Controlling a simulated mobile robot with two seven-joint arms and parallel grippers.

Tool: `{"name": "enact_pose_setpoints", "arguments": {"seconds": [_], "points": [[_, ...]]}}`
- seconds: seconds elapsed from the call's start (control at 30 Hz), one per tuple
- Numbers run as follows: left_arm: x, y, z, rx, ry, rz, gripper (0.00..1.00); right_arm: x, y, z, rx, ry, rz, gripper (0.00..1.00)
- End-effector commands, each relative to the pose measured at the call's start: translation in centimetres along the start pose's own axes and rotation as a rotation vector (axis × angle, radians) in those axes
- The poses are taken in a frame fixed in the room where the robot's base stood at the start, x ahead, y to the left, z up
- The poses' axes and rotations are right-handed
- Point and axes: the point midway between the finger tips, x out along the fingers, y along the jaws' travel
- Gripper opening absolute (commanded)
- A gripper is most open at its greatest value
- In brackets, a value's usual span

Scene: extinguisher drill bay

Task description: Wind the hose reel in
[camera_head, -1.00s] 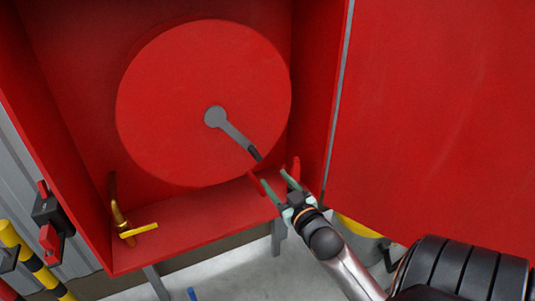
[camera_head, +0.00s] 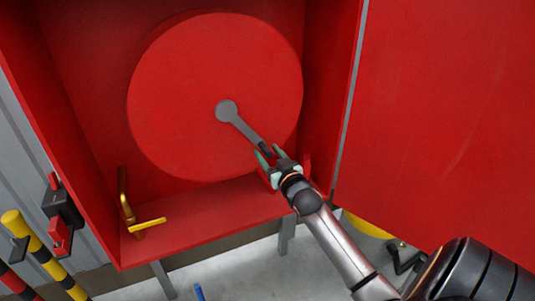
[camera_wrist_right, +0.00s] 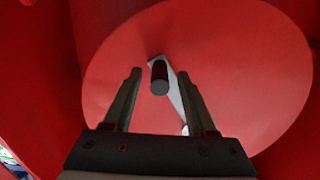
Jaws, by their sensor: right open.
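The hose reel (camera_head: 200,110) is a large red disc inside an open red cabinet. A grey crank arm (camera_head: 243,127) runs from its hub down to the right and ends in a dark handle. In the right wrist view the handle (camera_wrist_right: 159,77) points toward the camera, ahead of and between the two fingers. My right gripper (camera_head: 268,154) is open at the handle end of the crank; the right wrist view also shows it open (camera_wrist_right: 162,88). I cannot tell whether a finger touches the handle. My left gripper is not in view.
The open red cabinet door (camera_head: 440,110) fills the right side. A brass valve with a yellow lever (camera_head: 148,223) is at the cabinet's lower left. A striped post (camera_head: 40,255) and a dark box with red parts (camera_head: 62,212) stand left outside. A yellow object (camera_head: 367,225) is under the door.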

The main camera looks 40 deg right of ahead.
Motion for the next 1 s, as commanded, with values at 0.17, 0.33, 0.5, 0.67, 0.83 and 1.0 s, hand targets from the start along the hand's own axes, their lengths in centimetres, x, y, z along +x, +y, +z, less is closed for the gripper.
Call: {"name": "enact_pose_setpoints", "arguments": {"seconds": [0.17, 0.33, 0.5, 0.67, 0.83, 1.0], "points": [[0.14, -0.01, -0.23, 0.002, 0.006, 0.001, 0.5, 0.79, -0.03, -0.01, 0.0, 0.0, -0.001, 0.57], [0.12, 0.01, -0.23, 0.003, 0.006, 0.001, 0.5, 0.83, -0.02, 0.0, 0.0, 0.0, -0.001, 0.57], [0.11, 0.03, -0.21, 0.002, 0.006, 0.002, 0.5, 0.81, -0.02, 0.0, -0.001, 0.0, 0.0, 0.47], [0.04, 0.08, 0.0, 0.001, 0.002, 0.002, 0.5, 0.8, -0.01, 0.0, -0.001, 0.0, 0.0, 0.29], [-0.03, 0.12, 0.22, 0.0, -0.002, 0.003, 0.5, 0.79, -0.02, 0.0, -0.001, 0.0, 0.0, 0.1], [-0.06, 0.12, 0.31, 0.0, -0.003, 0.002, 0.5, 0.79, -0.03, 0.01, -0.001, 0.0, -0.001, 0.0]]}}
